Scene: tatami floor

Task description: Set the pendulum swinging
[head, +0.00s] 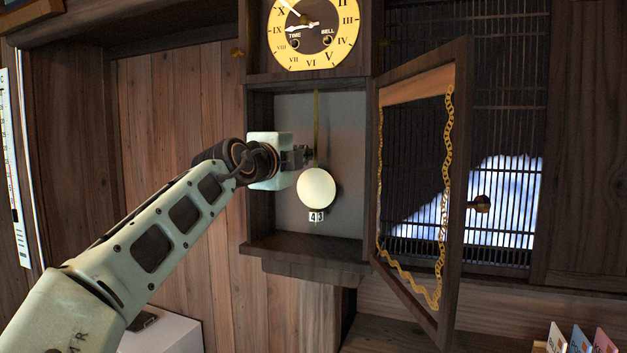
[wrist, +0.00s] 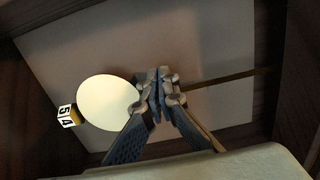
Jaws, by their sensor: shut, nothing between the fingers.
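The pendulum has a round cream bob (head: 316,188) on a thin brass rod (head: 316,115). It hangs inside the open lower case of a wall clock (head: 312,28). A small number tag (head: 316,217) shows just below the bob. My gripper (head: 308,155) reaches into the case from the left, at the rod just above the bob. In the wrist view my gripper (wrist: 165,88) is shut, with its fingertips close beside the bob (wrist: 108,102) and the rod (wrist: 225,78). I cannot tell whether they touch.
The clock's glazed door (head: 420,190) with gold trim stands open to the right. The case's wooden side walls and bottom ledge (head: 305,248) bound the space around the pendulum. A white box (head: 165,335) is at lower left. Coloured cards (head: 580,338) stand at lower right.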

